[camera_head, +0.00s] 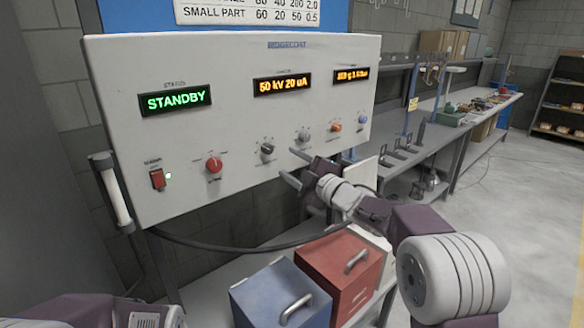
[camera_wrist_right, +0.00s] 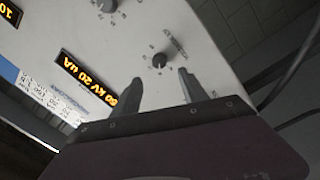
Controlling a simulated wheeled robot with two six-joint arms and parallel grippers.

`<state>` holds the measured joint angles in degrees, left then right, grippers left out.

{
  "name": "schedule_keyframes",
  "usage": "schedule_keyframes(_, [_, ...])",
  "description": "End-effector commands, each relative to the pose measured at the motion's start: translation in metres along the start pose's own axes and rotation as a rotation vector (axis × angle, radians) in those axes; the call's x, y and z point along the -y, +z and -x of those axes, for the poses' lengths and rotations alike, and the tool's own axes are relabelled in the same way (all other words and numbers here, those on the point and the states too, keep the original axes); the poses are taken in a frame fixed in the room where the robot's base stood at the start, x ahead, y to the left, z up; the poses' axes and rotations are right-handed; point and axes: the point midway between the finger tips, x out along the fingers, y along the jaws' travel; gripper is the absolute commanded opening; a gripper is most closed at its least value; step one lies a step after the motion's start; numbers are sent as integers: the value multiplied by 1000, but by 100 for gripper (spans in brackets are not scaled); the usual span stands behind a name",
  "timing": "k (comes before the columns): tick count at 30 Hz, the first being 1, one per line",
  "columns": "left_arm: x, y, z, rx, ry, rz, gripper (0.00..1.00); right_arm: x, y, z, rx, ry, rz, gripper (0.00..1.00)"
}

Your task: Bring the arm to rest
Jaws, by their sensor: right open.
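My right gripper (camera_head: 289,165) is open in front of the lower part of a white control panel (camera_head: 228,110). No object shows between its fingers in the head view. In the right wrist view my right gripper (camera_wrist_right: 160,76) points its two spread fingers at the panel face. A dark knob (camera_wrist_right: 159,61) shows in line with the gap between them; whether the fingers are clear of the panel is hard to tell. Part of my left arm (camera_head: 145,318) shows at the bottom left, and its gripper is out of the picture.
The panel carries a green STANDBY display (camera_head: 175,100), a red knob (camera_head: 214,165) and a red switch (camera_head: 157,179). A blue box (camera_head: 280,297) and a red box (camera_head: 335,275) stand below. A black cable (camera_head: 240,247) hangs under the panel. A workbench (camera_head: 460,135) stands right.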

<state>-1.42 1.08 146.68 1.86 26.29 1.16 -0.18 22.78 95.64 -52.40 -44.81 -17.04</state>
Motion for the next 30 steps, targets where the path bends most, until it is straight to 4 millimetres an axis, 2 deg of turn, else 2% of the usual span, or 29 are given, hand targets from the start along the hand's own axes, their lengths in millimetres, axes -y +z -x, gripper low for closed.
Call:
schedule_keyframes(4, [0,0,2,0,0,0,0,-1,-1,0,-1,0,0,51])
schedule_keyframes(7, [0,0,5,0,0,0,0,-16,-14,2,-14,18,14,51])
schedule_keyframes(9, [0,-1,12,0,0,0,0,-26,-29,16,-6,27,-9,51])
schedule_keyframes(11, [0,-2,16,0,0,0,0,-17,-14,33,95,23,-103,51])
schedule_keyframes(14, [0,-2,20,0,0,0,0,18,30,71,338,-6,-308,51])
schedule_keyframes(17, [0,-2,22,0,0,0,0,68,68,120,583,-52,-510,51])
schedule_keyframes(20, [0,-2,24,0,0,0,0,128,92,182,843,-113,-720,51])
schedule_keyframes(21, [0,-3,25,0,0,0,0,154,97,209,949,-141,-802,51])
schedule_keyframes(24, [0,-3,25,0,0,0,0,214,95,275,1196,-211,-989,51])
schedule_keyframes(27, [0,-2,25,0,0,0,0,258,82,327,1397,-273,-1133,51])
schedule_keyframes(30, [0,-2,25,0,0,0,0,282,66,360,1540,-316,-1232,51])
